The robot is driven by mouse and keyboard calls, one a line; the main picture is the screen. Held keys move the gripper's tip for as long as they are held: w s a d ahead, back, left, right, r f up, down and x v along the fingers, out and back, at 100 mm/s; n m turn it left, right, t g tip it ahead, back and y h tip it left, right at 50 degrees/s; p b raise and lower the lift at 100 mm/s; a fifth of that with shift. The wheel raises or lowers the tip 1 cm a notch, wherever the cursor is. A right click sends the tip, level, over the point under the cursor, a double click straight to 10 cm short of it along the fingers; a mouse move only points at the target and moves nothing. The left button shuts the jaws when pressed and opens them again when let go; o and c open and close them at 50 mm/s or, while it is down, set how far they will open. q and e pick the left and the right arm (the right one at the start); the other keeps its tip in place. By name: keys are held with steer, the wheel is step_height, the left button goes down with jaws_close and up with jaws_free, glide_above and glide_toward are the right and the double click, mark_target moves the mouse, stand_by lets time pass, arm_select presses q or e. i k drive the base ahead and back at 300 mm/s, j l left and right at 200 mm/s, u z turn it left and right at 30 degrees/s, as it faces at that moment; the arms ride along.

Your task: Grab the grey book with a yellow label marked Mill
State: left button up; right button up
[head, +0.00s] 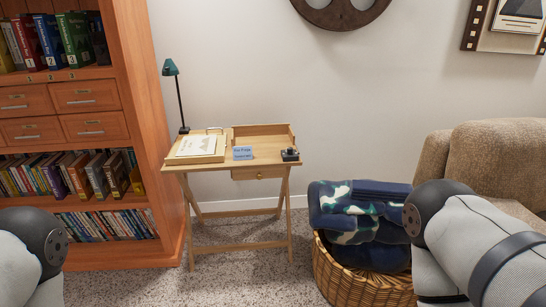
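A wooden bookcase (146,110) fills the left of the head view. Its middle shelf holds a row of upright books (70,176), among them a dark grey one (97,176) near the right part of the row. The lettering there is too small to read, so I cannot tell whether any of them is the grey book with the yellow Mill label. Parts of my two arms show at the lower left and lower right. Neither gripper is in view.
A small folding desk (215,168) with a green lamp (170,68), papers (197,146) and a blue card (242,153) stands beside the bookcase. A wicker basket (345,285) of blankets and a beige armchair (490,150) are at right. Carpet (240,285) before the desk is clear.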

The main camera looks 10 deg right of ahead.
mark_target(94, 169)
steer(key=u, duration=1)
